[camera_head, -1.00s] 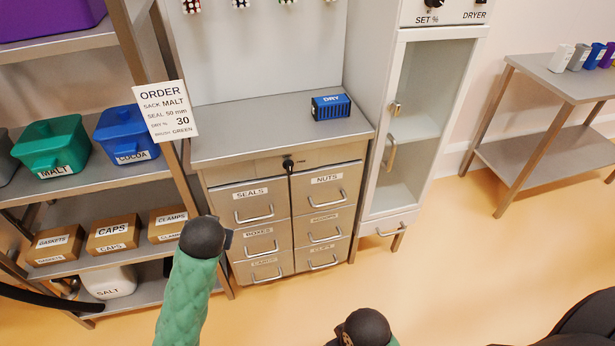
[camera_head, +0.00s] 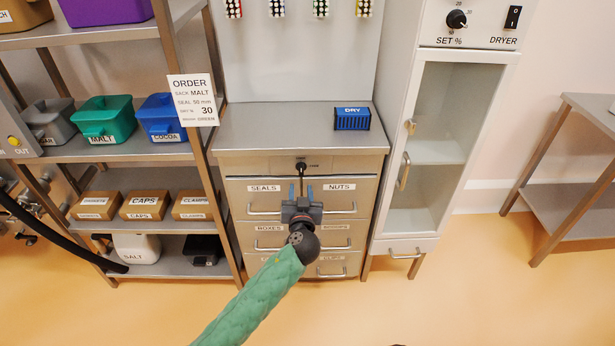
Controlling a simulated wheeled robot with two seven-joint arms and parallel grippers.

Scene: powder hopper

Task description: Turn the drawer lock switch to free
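The drawer lock switch (camera_head: 301,166) is a small black knob on the panel under the worktop of the drawer cabinet (camera_head: 240,165). Small marks beside it are too small to read. A dark vertical line runs down from it between the drawer columns. My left gripper (camera_head: 301,190) is in front of the cabinet, its fingers pointing up towards the switch. The fingers are apart with nothing seen between them, and their tips appear just below the switch. Contact cannot be told. The gripper hides part of the drawer fronts. My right gripper is not in view.
Drawers with bar handles, such as the SEALS drawer (camera_head: 264,197) and NUTS drawer (camera_head: 340,198), face me. A blue DRY box (camera_head: 352,118) stands on the worktop. The dryer cabinet (camera_head: 390,205) stands at right, a shelf rack (camera_head: 180,60) at left. Floor in front is clear.

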